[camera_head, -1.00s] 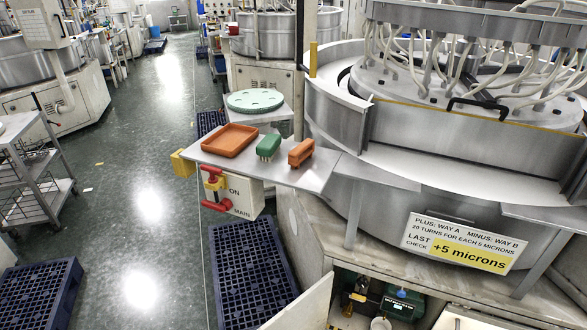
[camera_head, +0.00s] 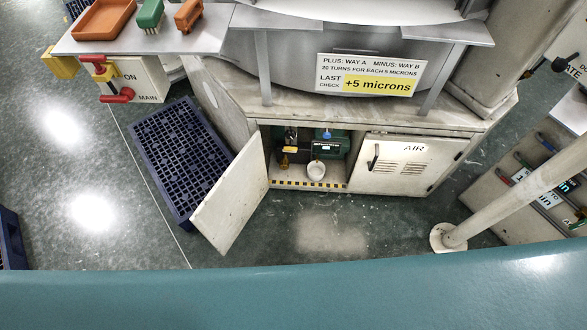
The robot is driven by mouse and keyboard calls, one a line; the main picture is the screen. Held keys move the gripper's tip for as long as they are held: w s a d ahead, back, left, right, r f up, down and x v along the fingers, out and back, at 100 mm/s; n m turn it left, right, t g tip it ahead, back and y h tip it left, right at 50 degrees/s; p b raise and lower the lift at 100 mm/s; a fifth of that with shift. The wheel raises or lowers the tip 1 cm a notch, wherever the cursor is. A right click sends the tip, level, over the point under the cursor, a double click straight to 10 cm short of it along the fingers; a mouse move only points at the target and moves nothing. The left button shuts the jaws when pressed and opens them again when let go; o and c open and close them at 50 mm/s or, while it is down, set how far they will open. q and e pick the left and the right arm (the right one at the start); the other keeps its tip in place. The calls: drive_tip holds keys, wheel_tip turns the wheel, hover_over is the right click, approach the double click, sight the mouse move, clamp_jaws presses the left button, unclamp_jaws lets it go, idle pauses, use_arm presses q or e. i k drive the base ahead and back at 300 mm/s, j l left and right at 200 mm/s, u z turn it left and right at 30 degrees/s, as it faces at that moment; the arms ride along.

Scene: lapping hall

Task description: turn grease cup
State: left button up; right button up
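The grease cup cannot be told for certain at this size. Inside an open low cabinet (camera_head: 280,184) under the machine are small brass or amber fittings (camera_head: 284,161) on the left. A white cup-shaped item (camera_head: 316,170) stands beside them, in front of a green unit (camera_head: 334,145) with a small dark display and a blue top. The cabinet's left door (camera_head: 232,195) is swung wide open toward me. Neither of my grippers is in view.
The AIR door (camera_head: 405,165) beside the opening is shut. A dark blue grid pallet (camera_head: 180,155) lies left of the open door. A sign (camera_head: 372,75) reads "+5 microns". A white post (camera_head: 500,205) stands at right. Bare floor lies before the cabinet.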

sight(284, 164)
drive_tip(key=i+j+u, duration=0.1)
drive_tip(key=u, duration=0.35)
drive_tip(key=i+u, duration=0.25)
drive_tip(key=u, duration=0.25)
